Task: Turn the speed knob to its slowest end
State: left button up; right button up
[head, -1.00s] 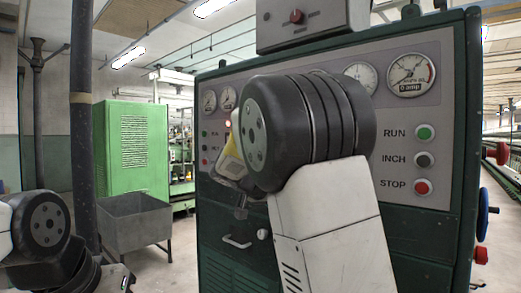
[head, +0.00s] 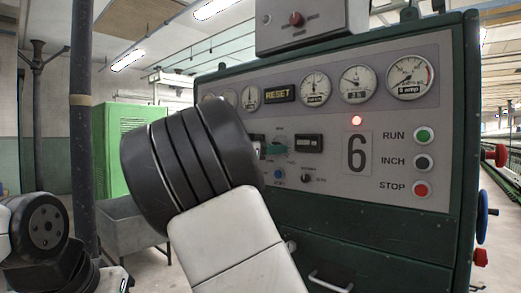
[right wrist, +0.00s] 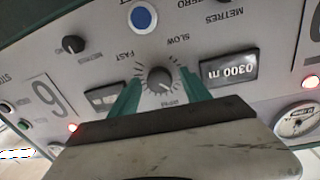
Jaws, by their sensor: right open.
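The speed knob (right wrist: 160,80) is a small dark round knob on the grey panel (right wrist: 205,35), upside down in the right wrist view. The words FAST and SLOW are printed beside its dial. I cannot tell clearly where its pointer stands. My right gripper (right wrist: 161,92) is open, with one green finger on each side of the knob. I cannot tell whether the fingers touch it. In the head view a green fingertip shows at the panel, and my right arm hides much of the gripper. My left gripper is not in view; only part of its arm shows at lower left.
A blue button (right wrist: 143,17) and a small black knob (right wrist: 73,44) are near the speed knob. A counter reading 0300 m (right wrist: 229,70) is close to one finger. RUN (head: 424,135), INCH (head: 423,162) and STOP (head: 420,189) buttons are at the panel's right.

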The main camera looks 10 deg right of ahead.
grip_shut()
dwell(0.3)
jog(key=shift+n, duration=0.3)
jog(key=shift+s+d+n+t, duration=0.1)
jog(key=shift+n+t, duration=0.3)
jog(key=shift+n, duration=4.35)
jog(key=shift+d+n+t, duration=0.1)
jog(key=shift+n+t, duration=0.3)
jog(key=shift+n, duration=4.35)
